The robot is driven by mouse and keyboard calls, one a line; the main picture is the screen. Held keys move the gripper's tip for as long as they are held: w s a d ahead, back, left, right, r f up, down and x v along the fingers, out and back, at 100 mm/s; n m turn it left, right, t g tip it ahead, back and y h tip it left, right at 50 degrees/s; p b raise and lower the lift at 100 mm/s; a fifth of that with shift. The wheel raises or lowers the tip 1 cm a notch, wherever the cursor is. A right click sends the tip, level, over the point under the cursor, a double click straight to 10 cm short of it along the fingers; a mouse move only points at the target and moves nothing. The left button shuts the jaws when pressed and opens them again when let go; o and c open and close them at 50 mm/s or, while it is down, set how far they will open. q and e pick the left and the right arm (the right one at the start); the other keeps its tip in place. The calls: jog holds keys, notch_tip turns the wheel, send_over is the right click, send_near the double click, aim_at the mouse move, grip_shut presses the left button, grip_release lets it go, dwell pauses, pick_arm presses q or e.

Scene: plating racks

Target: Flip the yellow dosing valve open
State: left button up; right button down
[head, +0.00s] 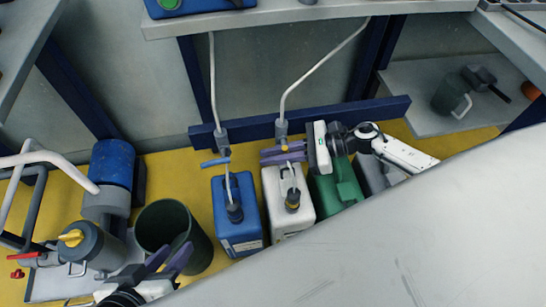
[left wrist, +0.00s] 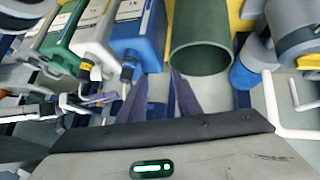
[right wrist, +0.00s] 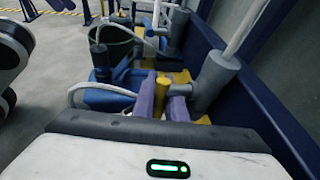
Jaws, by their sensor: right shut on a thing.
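The yellow dosing valve handle (right wrist: 161,92) sits between the two purple fingers of my right gripper (right wrist: 163,104), beside the grey valve body (right wrist: 213,80). In the head view the right gripper (head: 284,154) reaches in from the right and is shut on the handle, whose yellow (head: 284,148) barely shows between the fingers. The grey valve body (head: 281,128) hangs under a pale pipe, above the white canister (head: 278,215). My left gripper (head: 169,258) is open and empty at the dark green bin; its spread fingers also show in the left wrist view (left wrist: 159,98).
A blue-handled valve (head: 214,161) hangs just left, above a blue canister (head: 226,215). A green canister (head: 338,190) stands right of the white one. The dark green bin (head: 160,212), a grey pump with a yellow knob (head: 72,237) and a red lever (head: 17,273) are at left.

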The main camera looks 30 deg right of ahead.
jog(key=y+b, duration=0.1)
jog(key=b, duration=0.1)
jog(key=y+b, duration=0.1)
jog(key=b, duration=0.1)
jog(key=shift+a+r+m+t+y, duration=0.25)
jog(key=shift+r+m+t+y, duration=0.05)
jog(key=shift+r+t, duration=0.1)
pick_arm(q)
jog(key=shift+w+d+r+t+h, duration=0.2)
jog(key=shift+d+r+t+h, duration=0.25)
jog(key=shift+d+r+h, duration=0.45)
jog(key=shift+w+d+r+t+h, duration=0.25)
jog(key=shift+d+r+t, duration=0.25)
jog(key=shift+r, duration=0.65)
pick_arm(e)
jog(key=c, duration=2.1)
grip_release()
pick_arm(q)
jog(key=shift+s+a+f+g+y+p, duration=0.1)
jog(key=shift+a+f+g+y+p, duration=0.2)
jog(key=shift+f+p, duration=0.35)
pick_arm(e)
jog(key=shift+v, duration=5.15)
pick_arm(q)
jog(key=shift+r, duration=0.1)
